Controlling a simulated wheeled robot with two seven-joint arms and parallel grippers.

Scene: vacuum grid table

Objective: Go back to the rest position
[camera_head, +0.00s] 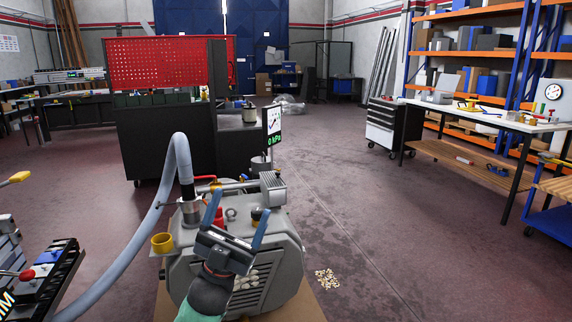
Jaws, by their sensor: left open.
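My left gripper (240,205) reaches up from the bottom of the head view, in front of a grey vacuum pump (285,245). Its two blue fingers are spread apart with nothing between them. The gripper and its wrist hide part of the pump's front. I cannot tell whether the fingers touch the pump. My right gripper is not in view.
A grey hose (148,215) arches from the pump to the lower left. A display (272,125) reading 0 hPa stands behind the pump. A black fixture with a red knob (28,275) is at lower left. The floor (430,260) at right is mostly clear.

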